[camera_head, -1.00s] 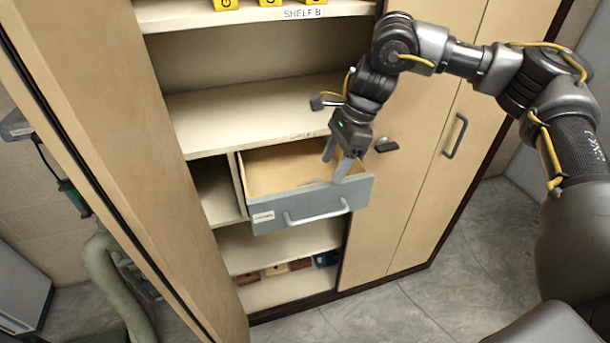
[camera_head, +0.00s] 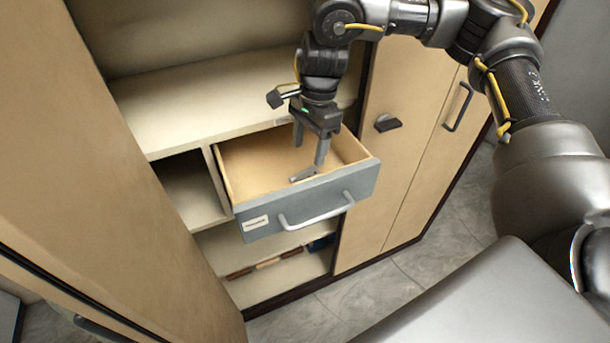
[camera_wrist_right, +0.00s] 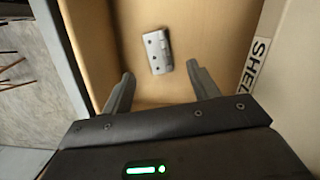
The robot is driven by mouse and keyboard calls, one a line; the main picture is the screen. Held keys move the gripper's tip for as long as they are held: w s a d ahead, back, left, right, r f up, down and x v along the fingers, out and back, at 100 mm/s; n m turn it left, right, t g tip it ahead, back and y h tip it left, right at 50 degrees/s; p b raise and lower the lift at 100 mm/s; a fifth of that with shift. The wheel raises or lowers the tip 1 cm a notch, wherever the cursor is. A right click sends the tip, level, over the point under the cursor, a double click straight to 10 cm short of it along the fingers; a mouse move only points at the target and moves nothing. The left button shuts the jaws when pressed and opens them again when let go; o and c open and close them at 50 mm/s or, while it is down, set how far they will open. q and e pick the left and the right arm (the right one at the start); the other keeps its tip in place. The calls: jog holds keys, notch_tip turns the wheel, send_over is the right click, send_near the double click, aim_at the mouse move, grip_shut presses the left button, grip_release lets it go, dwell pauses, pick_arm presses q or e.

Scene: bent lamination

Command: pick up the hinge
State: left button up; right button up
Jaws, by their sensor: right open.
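The hinge (camera_wrist_right: 158,51) is a small grey metal plate with dark holes, lying on the drawer floor. It also shows in the head view (camera_head: 303,174), near the drawer's front panel. My right gripper (camera_wrist_right: 165,82) is open and empty, its two fingers pointing toward the hinge, which lies beyond the fingertips and roughly between their lines. In the head view my right gripper (camera_head: 308,156) reaches down into the drawer from above, partly over the hinge. My left gripper is not in view.
The open drawer (camera_head: 353,184) has a grey-blue front with a handle (camera_head: 316,211). Its walls stand close around my gripper. A shelf (camera_head: 215,103) lies above and behind it. A cabinet door (camera_head: 130,170) stands at left, and a closed door (camera_head: 410,100) is at right.

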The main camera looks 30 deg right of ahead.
aim_at(305, 174)
jog(key=shift+a+f, duration=0.1)
jog(key=shift+f, duration=0.45)
jog(key=shift+a+f, duration=0.1)
jog(key=shift+f, duration=0.1)
notch_tip(305, 174, down, 4)
jog(key=shift+s+a+f+p, duration=0.15)
jog(key=shift+f+p, duration=0.1)
jog(key=shift+p, duration=0.5)
jog(key=shift+f, duration=0.35)
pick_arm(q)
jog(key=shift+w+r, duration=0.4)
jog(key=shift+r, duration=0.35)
pick_arm(e)
jog(key=shift+a, duration=0.1)
jog(key=shift+c, duration=0.4)
jog(key=c, duration=1)
jog(key=shift+c, duration=0.2)
jog(key=shift+r, duration=0.1)
